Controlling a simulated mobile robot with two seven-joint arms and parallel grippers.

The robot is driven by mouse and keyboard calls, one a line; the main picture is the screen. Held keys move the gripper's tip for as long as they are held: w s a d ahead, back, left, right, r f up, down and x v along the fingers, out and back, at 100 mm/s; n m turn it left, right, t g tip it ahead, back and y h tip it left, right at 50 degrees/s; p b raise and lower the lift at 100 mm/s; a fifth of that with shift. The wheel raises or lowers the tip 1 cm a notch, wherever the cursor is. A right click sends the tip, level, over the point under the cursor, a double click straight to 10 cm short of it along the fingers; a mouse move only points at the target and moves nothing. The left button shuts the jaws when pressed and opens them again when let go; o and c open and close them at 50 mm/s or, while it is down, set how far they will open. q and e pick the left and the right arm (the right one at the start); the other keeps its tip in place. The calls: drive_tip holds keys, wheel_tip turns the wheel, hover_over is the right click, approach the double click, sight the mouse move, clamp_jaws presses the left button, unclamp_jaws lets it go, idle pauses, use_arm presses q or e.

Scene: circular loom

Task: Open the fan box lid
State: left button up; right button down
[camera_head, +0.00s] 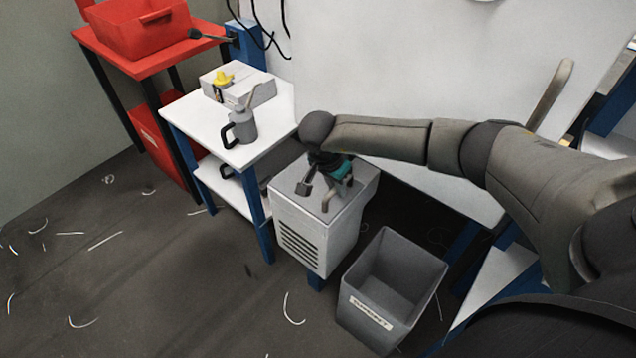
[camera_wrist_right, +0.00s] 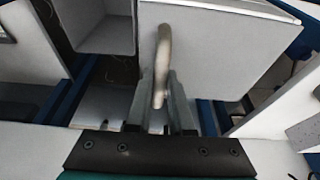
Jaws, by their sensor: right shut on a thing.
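The fan box (camera_head: 312,238) is a pale grey box with dark vent slots, standing between the white table and the grey bin. Its top, the lid (camera_head: 352,198), looks flat and closed in the head view. My right gripper (camera_head: 334,190) reaches down to the top of the box from the right. In the right wrist view, my right gripper (camera_wrist_right: 160,88) is shut on a curved, beige-grey handle (camera_wrist_right: 163,50), with a finger on either side of it. The pale panel (camera_wrist_right: 215,40) beside the handle fills the upper right there. My left gripper is not in view.
An open grey bin (camera_head: 402,275) with a label stands right of the fan box. A white table (camera_head: 195,118) at its left holds a grey jug (camera_head: 243,127) and a pale box with a yellow part. A red table (camera_head: 160,68) stands behind. White strands litter the dark floor.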

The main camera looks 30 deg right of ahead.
idle(0.5)
wheel_tip(320, 180, up, 6)
drive_tip(key=w+a+p, duration=0.1)
drive_tip(key=w+p, duration=0.1)
drive_tip(key=shift+w+r+p, duration=0.15)
drive_tip(key=shift+w+p, duration=0.25)
drive_tip(key=shift+a, duration=0.1)
drive_tip(key=w+a+r, duration=0.2)
drive_tip(key=w+r, duration=0.2)
drive_tip(key=shift+w+r+b, duration=0.25)
drive_tip(key=shift+b, duration=0.2)
